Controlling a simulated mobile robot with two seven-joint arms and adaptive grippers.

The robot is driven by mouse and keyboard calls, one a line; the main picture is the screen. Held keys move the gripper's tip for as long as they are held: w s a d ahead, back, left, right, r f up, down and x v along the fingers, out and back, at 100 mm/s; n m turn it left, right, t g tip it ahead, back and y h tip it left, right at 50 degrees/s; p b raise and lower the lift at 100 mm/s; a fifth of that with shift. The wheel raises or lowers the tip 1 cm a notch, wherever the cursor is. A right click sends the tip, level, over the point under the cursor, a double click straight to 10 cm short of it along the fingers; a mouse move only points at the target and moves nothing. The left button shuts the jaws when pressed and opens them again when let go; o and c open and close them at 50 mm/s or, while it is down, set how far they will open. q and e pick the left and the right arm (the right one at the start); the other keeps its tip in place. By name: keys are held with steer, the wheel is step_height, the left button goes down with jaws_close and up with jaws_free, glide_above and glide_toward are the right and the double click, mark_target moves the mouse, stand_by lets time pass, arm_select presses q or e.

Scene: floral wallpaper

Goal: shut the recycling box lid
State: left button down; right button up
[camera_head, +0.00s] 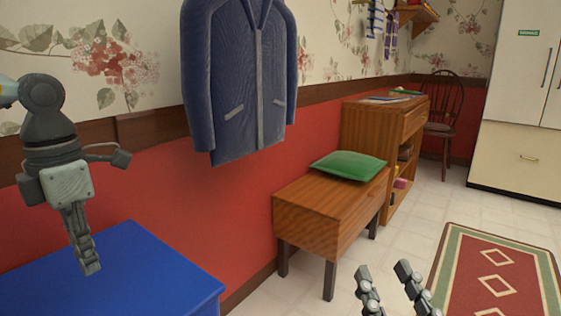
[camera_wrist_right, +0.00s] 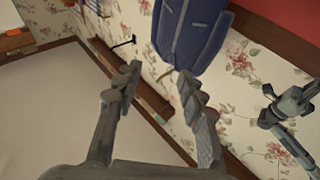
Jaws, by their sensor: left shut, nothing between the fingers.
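A flat blue top (camera_head: 120,268), which looks like the lid of the recycling box, is at the lower left of the head view. It lies level, with no gap visible along its right edge; the rest of the box is cut off by the frame. My left gripper (camera_head: 90,268) points down in front of or over the blue top, fingers shut and empty; I cannot tell if it touches. My right gripper (camera_head: 392,285) is at the bottom edge, right of the box, fingers apart. The right wrist view shows it open (camera_wrist_right: 158,82) with nothing between the fingertips.
A blue jacket (camera_head: 235,85) hangs on the wall above. A wooden bench (camera_head: 315,215) with a green cushion (camera_head: 348,166) stands right of the box, with a wooden cabinet (camera_head: 380,130) behind. A patterned rug (camera_head: 495,270) lies on the open floor at right.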

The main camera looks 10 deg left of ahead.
arm_select(q)
step_height(320, 180, up, 6)
steer(key=p, duration=0.3)
steer(key=shift+f+p, duration=0.25)
steer(key=shift+p, duration=0.05)
arm_select(e)
steer(key=d+f+g+h, duration=0.2)
steer(key=d+f+g, duration=0.2)
steer(key=f, duration=0.4)
steer(key=d+f+g+h, duration=0.3)
steer(key=d+f+g, duration=0.1)
steer(key=f, duration=0.5)
steer(key=shift+s+d+m+g+h, duration=0.2)
steer(key=shift+d+m+g+h, duration=0.1)
steer(key=shift+d+g, duration=0.1)
steer(key=shift+f, duration=0.15)
